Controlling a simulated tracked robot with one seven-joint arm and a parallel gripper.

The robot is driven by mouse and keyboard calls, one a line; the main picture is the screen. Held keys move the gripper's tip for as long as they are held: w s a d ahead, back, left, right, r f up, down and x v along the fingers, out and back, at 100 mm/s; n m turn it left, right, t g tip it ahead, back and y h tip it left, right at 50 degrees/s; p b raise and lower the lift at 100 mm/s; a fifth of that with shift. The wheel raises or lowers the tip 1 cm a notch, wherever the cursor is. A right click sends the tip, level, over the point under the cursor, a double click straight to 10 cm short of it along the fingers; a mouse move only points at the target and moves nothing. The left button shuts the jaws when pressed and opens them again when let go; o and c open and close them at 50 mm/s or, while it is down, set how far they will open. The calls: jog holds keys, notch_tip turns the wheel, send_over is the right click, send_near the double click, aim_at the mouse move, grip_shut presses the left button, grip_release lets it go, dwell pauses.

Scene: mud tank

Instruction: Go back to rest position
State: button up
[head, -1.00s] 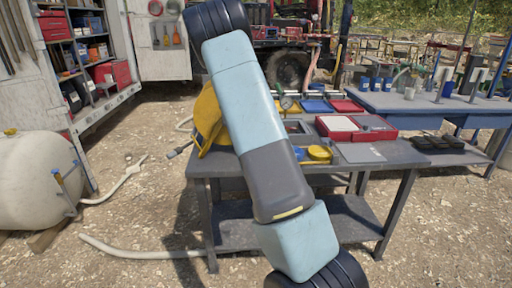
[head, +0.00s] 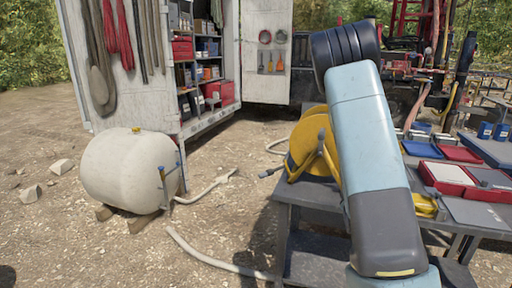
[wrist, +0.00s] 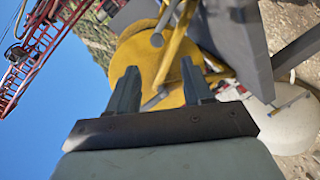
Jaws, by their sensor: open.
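My gripper (wrist: 158,85) is open in the wrist view, its two dark fingers apart with nothing held between them. A yellow hose reel (wrist: 165,60) fills the view beyond the fingers; I cannot tell how far it is from the tips. In the head view my raised arm stands right of centre, and my gripper is not visible there. The yellow reel (head: 312,145) is on the left end of the grey work table (head: 300,192), partly behind my arm.
A white tank (head: 128,172) lies on blocks at the left, with a pale hose (head: 200,250) on the gravel. An open trailer (head: 160,100) with shelves stands behind. Red and blue trays (head: 447,175) lie on the table at right.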

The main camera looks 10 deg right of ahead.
jog(key=s+a+r+m+g+y, duration=0.2)
jog(key=s+a+r+m+g, duration=0.1)
jog(key=s+a+r, duration=0.4)
jog(key=s+a+r+m+g+y, duration=0.25)
jog(key=a+r, duration=0.25)
jog(key=r, duration=0.3)
jog(key=s+a+r+g, duration=0.1)
jog(key=s+a+r, duration=0.1)
jog(key=s, duration=0.5)
jog(key=s+a+r+m+g+y, duration=0.1)
jog(key=s+a+r, duration=0.2)
jog(key=s, duration=0.4)
jog(key=s+a+r+m+g, duration=0.1)
jog(key=s+a+r, duration=0.1)
jog(key=s, duration=0.5)
jog(key=shift+s+a+r+g, duration=0.2)
jog(key=shift+r+g, duration=0.15)
jog(key=shift+r, duration=0.4)
jog(key=shift+m+y, duration=0.25)
